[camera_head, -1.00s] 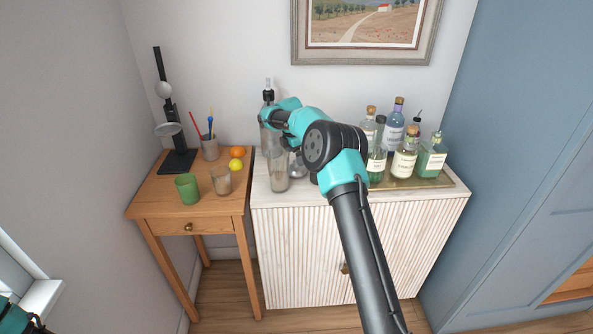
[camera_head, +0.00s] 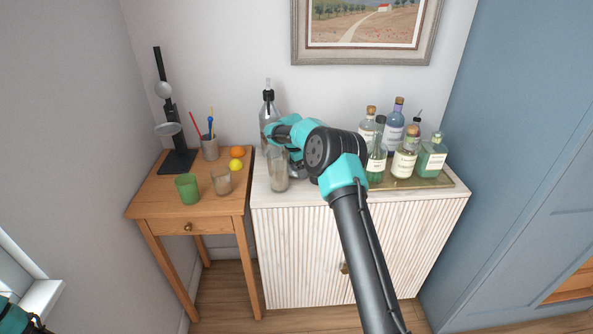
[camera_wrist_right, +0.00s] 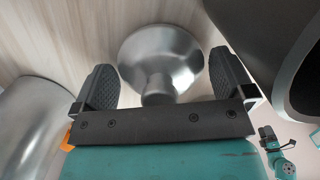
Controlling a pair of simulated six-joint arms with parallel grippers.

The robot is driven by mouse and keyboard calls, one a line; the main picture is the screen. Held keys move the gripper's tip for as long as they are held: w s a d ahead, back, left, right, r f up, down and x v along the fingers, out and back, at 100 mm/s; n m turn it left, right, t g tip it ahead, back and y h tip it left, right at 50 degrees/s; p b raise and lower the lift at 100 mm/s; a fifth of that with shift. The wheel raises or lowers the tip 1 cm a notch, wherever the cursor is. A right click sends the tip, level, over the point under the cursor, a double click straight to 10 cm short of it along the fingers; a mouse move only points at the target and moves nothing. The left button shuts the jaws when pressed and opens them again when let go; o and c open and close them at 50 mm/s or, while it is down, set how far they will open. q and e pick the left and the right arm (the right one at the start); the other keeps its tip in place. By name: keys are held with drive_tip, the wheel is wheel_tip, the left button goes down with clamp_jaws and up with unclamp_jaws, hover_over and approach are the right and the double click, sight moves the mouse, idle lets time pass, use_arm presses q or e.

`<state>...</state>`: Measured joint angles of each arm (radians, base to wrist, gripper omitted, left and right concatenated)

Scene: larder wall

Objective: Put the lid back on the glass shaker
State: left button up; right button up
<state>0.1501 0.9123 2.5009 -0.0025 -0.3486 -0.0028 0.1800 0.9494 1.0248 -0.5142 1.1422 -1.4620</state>
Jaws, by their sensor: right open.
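The glass shaker (camera_head: 279,172), a tall clear tumbler, stands upright near the left front of the white cabinet. The silver lid (camera_wrist_right: 162,60), a flared dome with a narrow knob, is between the two fingers of my right gripper (camera_wrist_right: 165,85) in the wrist view. The fingers are open, with a gap on each side of the lid. In the head view, my right arm hides most of the lid and the gripper. Part of my left arm shows at the lower left corner; its gripper is out of sight there.
A tall bottle with a black top (camera_head: 267,108) stands behind my right wrist. Several bottles (camera_head: 405,160) stand on a tray at the right. The wooden side table (camera_head: 160,205) holds a green cup (camera_head: 187,188), another glass (camera_head: 221,180), a lemon (camera_head: 236,165) and an orange (camera_head: 237,152).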

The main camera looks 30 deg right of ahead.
idle(0.4)
drive_tip(key=c, duration=0.7)
drive_tip(key=shift+o, duration=0.2)
drive_tip(key=shift+r, duration=0.1)
wheel_tip(320, 180, up, 10)
drive_tip(key=shift+f, duration=0.1)
idle(0.4)
